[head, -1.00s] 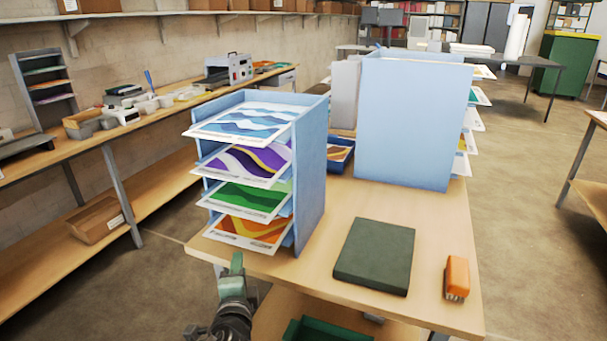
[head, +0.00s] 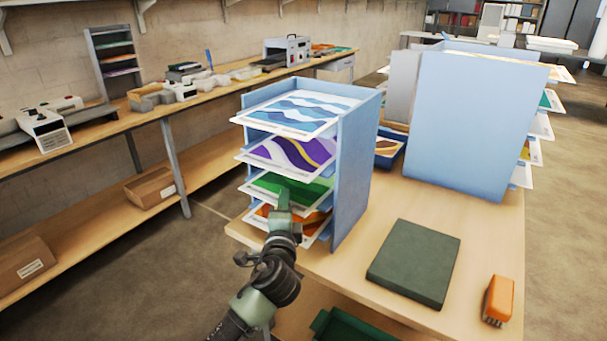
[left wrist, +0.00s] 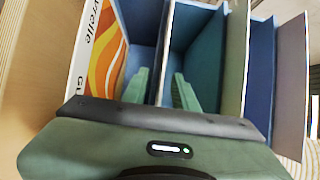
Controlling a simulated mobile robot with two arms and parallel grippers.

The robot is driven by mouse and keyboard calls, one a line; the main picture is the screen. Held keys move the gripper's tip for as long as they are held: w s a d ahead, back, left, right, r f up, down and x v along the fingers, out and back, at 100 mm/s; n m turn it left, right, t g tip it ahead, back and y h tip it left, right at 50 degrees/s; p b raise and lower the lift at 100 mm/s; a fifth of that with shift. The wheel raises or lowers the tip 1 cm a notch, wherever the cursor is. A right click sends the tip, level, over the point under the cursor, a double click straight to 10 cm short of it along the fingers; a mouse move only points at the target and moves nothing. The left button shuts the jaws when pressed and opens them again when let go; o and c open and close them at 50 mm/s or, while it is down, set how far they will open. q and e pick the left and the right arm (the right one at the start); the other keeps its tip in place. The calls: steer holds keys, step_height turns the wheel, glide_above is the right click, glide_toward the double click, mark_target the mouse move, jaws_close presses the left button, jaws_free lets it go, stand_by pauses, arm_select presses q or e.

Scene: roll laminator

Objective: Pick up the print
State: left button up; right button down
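A light blue rack (head: 352,170) holds several prints on stacked shelves: a blue wave print (head: 298,110) on top, a purple and yellow print (head: 290,152), a green print (head: 275,186) and an orange print (head: 262,215) lowest. My left gripper (head: 283,197) is at the rack's front, covering part of the green and orange prints. In the left wrist view its two fingers (left wrist: 160,88) stand apart and point into the rack, one each side of a thin divider. The orange print also shows there (left wrist: 100,55), left of the fingers. I see nothing gripped. My right gripper is out of view.
A dark green flat block (head: 413,262) and an orange brush-like block (head: 498,300) lie on the table (head: 340,265). A larger light blue rack (head: 465,120) stands behind, beside a small blue tray (head: 388,150). A green bin (head: 350,325) is below the table's front edge.

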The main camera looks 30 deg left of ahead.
arm_select(q)
jaws_close()
stand_by(1.4)
